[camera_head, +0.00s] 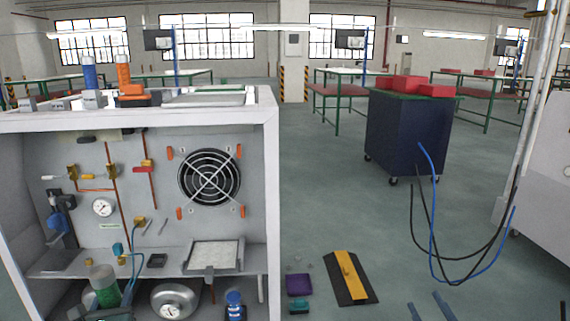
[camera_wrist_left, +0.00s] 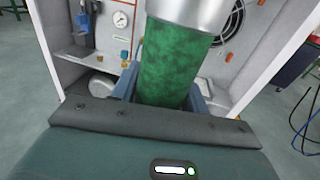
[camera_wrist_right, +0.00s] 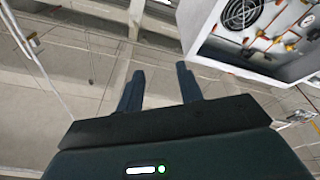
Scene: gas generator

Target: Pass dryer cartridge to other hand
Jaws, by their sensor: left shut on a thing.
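The dryer cartridge, a green mottled cylinder (camera_wrist_left: 168,65) with a silver end cap, stands between the fingers of my left gripper (camera_wrist_left: 165,92). My left gripper is shut on it. In the head view the cartridge (camera_head: 107,291) shows at the lower left, in front of the white cabinet, with its pale cap up. The left gripper (camera_head: 103,314) is partly cut off at the bottom edge there. My right gripper (camera_wrist_right: 159,88) has its fingers apart with nothing between them. Its fingertips (camera_head: 430,305) show at the bottom right of the head view, well away from the cartridge.
The open white cabinet (camera_head: 272,180) holds a fan (camera_head: 209,177), gauges, pipes and a shelf. A blue cylinder (camera_head: 89,74) and an orange one (camera_head: 123,76) stand on top. A purple tray (camera_head: 299,284) and a yellow-black piece (camera_head: 350,277) lie on the floor to the right.

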